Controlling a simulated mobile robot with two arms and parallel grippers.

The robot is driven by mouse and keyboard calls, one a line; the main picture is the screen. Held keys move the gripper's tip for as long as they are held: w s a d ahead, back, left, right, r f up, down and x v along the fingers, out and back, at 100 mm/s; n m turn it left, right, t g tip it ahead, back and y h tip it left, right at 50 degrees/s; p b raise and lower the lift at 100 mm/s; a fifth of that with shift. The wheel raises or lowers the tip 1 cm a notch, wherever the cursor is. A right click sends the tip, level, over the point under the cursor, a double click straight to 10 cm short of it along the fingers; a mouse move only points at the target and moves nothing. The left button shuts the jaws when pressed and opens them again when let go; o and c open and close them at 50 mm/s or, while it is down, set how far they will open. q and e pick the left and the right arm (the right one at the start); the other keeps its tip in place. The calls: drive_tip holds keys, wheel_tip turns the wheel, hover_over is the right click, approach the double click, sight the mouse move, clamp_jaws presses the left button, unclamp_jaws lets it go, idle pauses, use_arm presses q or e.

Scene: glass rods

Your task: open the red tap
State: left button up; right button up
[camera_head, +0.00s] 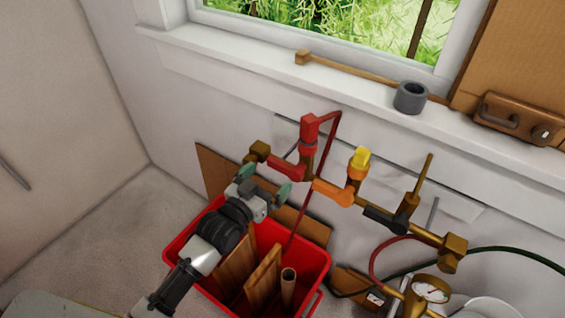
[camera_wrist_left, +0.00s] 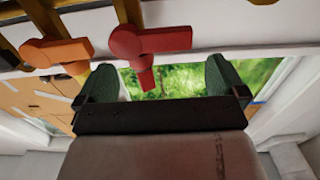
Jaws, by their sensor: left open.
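The red tap (camera_head: 309,133) stands on the brass pipe below the window. Its upright red top shows clearly, and its red lever (camera_head: 287,173) lies along the pipe to the left. In the left wrist view the red lever (camera_wrist_left: 160,40) is ahead of the fingers, with part of the red tap reaching down between them. My left gripper (camera_head: 266,181) is open, its green fingertips spread just in front of and below the lever. It also shows in the wrist view (camera_wrist_left: 163,82) with nothing clasped. Whether a finger touches the lever cannot be told. My right gripper is out of view.
A yellow-topped tap (camera_head: 360,160) with an orange lever (camera_head: 332,192) sits right of the red one, then a black lever (camera_head: 384,219). A red bin (camera_head: 320,262) with wood pieces stands below. A gauge (camera_head: 431,292) is at lower right. A sill (camera_head: 250,62) runs above.

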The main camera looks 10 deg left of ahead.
sight(280, 167)
use_arm(q)
drive_tip(key=x, duration=0.4)
drive_tip(key=shift+w+d, duration=0.2)
drive_tip(key=shift+w, duration=0.15)
drive_tip(key=shift+w+d, duration=0.25)
drive_tip(key=shift+w, duration=0.45)
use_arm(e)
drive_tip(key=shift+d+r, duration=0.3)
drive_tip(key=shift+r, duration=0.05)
use_arm(q)
drive_tip(key=shift+c, duration=0.3)
